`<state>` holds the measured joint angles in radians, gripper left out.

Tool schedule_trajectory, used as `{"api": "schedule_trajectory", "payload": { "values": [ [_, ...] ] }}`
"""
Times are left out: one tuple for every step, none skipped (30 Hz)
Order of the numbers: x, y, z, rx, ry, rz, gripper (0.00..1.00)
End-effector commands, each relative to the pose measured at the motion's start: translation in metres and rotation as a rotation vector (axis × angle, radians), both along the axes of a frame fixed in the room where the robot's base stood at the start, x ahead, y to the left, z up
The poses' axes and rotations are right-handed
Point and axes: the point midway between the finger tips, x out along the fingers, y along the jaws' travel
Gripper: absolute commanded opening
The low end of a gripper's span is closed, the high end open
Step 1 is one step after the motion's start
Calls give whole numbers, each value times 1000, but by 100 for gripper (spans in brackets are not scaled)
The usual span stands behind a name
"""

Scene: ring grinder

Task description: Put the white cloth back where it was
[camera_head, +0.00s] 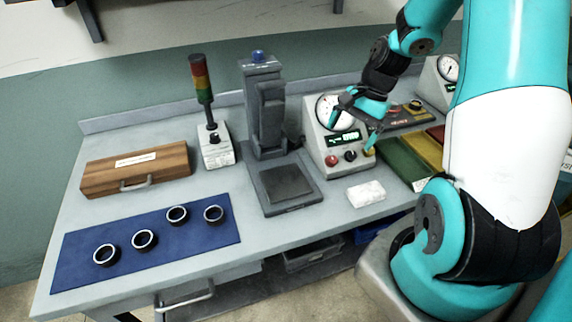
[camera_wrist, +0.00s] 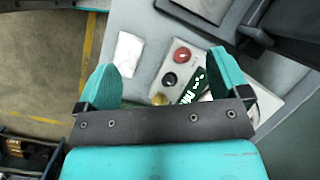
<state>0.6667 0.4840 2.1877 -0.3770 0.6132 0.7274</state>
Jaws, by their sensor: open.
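The white cloth (camera_head: 366,194) lies folded flat on the grey table near its front edge, in front of the gauge box. It also shows in the wrist view (camera_wrist: 128,52), at the upper left beyond the left finger. My gripper (camera_head: 354,126) is open and empty, raised in front of the gauge box (camera_head: 325,150) with its dial, green display and knobs. In the wrist view my fingers (camera_wrist: 168,88) are spread, with the red, black and yellow knobs of that box showing between them. The cloth is apart from both fingers.
A grey press (camera_head: 285,184) stands left of the gauge box. A blue mat (camera_head: 75,262) holds several dark rings. A wooden case (camera_head: 135,170) and a signal tower (camera_head: 215,148) stand behind it. Green and yellow trays (camera_head: 400,160) lie to the right. Bare table surrounds the cloth.

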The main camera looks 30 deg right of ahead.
Motion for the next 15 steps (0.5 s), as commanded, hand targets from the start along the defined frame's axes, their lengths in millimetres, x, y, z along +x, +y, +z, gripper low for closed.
{"api": "schedule_trajectory", "payload": {
  "values": [
    [7, 45, 28, -23, -65, 196, 94],
    [7, 70, 42, -31, -103, 313, 94],
    [3, 103, 59, -41, -152, 470, 94],
    [-3, 127, 71, -46, -192, 586, 94],
    [-11, 150, 82, -51, -230, 702, 94],
    [-24, 178, 96, -55, -279, 853, 94],
    [-35, 197, 104, -56, -317, 960, 94],
    [-47, 214, 112, -56, -354, 1064, 94],
    [-64, 233, 121, -55, -398, 1190, 94],
    [-76, 245, 127, -54, -430, 1278, 94],
    [-89, 255, 131, -51, -458, 1357, 94],
    [-103, 266, 136, -49, -494, 1449, 94],
    [-112, 273, 139, -46, -518, 1510, 94],
    [-121, 278, 141, -44, -538, 1561, 94],
    [-130, 282, 143, -40, -559, 1617, 94]
  ]
}}
